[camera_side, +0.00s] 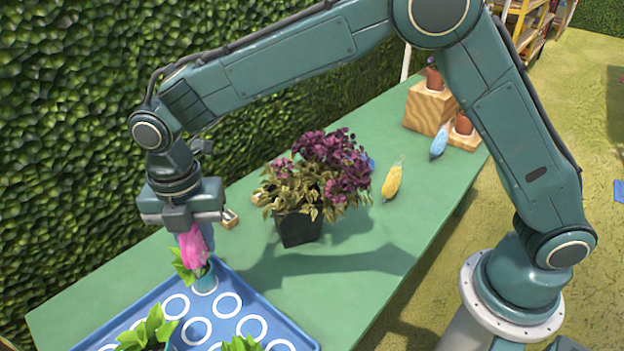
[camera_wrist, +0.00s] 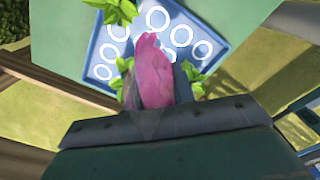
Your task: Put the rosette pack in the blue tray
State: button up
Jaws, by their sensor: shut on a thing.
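My gripper (camera_side: 198,240) is shut on a pink, petal-like thing that I take as the rosette pack (camera_side: 193,251). It points down at the far end of the blue tray (camera_side: 262,300). In the wrist view the pink rosette pack (camera_wrist: 156,75) stands between the fingers, with the blue tray (camera_wrist: 92,70) behind it. Green leaves (camera_side: 184,268) show just under the pink part; I cannot tell whether they belong to it. The tray has white rings on its floor. I cannot tell whether the pack touches the tray.
Leafy green plants (camera_side: 150,331) are at the tray's near end. A black pot with purple flowers (camera_side: 298,228) stands right of my gripper. A yellow thing (camera_side: 392,181), a blue thing (camera_side: 439,143) and wooden blocks (camera_side: 428,108) lie farther along the green table (camera_side: 345,298). A hedge (camera_side: 60,150) borders the left.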

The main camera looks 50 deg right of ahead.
notch_tip(320, 180, down, 15)
dwell(0.4)
jog(key=shift+f, duration=2.05)
jog(key=shift+f, duration=0.2)
jog(key=o, duration=1)
jog(key=shift+r, duration=0.15)
notch_tip(320, 180, up, 12)
jog(key=shift+r, duration=0.1)
